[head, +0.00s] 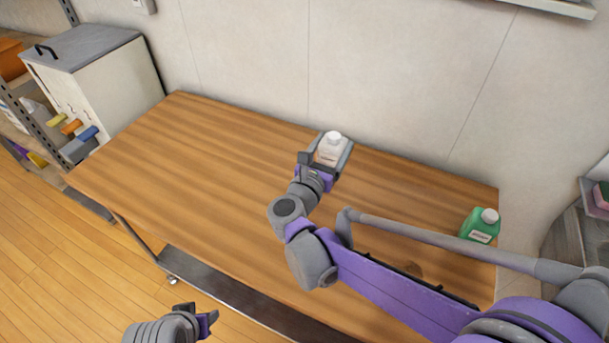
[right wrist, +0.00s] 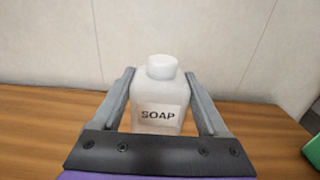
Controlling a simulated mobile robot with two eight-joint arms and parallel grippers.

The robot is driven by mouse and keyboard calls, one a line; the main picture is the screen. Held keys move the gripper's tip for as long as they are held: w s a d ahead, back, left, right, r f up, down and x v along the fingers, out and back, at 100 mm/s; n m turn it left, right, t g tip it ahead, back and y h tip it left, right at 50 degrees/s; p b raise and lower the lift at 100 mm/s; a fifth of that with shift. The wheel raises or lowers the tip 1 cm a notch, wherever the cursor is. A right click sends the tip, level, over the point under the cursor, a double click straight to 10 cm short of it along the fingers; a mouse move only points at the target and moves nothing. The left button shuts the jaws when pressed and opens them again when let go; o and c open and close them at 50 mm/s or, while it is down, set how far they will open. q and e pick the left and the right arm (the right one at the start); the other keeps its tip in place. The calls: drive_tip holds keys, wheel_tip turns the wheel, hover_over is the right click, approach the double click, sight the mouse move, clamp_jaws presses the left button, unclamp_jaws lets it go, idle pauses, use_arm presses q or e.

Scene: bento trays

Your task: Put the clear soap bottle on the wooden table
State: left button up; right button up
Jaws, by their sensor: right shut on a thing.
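The clear soap bottle (head: 331,147) is whitish with a white cap and stands upright at the back middle of the wooden table (head: 230,170). In the right wrist view the bottle (right wrist: 157,98) shows its SOAP label between the two fingers. My right gripper (head: 328,150) is shut on the bottle from the front. Whether the bottle's base touches the table top is hard to tell, as the gripper hides it. My left gripper (head: 207,319) is low at the bottom left, in front of the table and away from the bottle; its fingers are too small to judge.
A green bottle with a white cap (head: 480,225) stands at the table's right end. A white cabinet (head: 95,80) and a shelf rack stand at the left. A wall runs close behind the table. The table's left half is clear. My right arm crosses its right half.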

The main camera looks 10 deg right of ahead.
drive_tip(key=f, duration=0.3)
drive_tip(key=shift+w, duration=0.2)
drive_tip(key=shift+f+b, duration=0.5)
drive_tip(key=shift+f, duration=1.6)
drive_tip(key=shift+f, duration=0.2)
drive_tip(key=o, duration=1.2)
drive_tip(key=shift+o, duration=0.2)
drive_tip(key=shift+r, duration=0.15)
drive_tip(key=shift+s+a+r, duration=0.1)
drive_tip(key=shift+s+a, duration=0.05)
drive_tip(key=shift+s, duration=0.05)
drive_tip(key=v, duration=1.1)
drive_tip(key=shift+s+a, duration=0.15)
drive_tip(key=shift+s, duration=0.1)
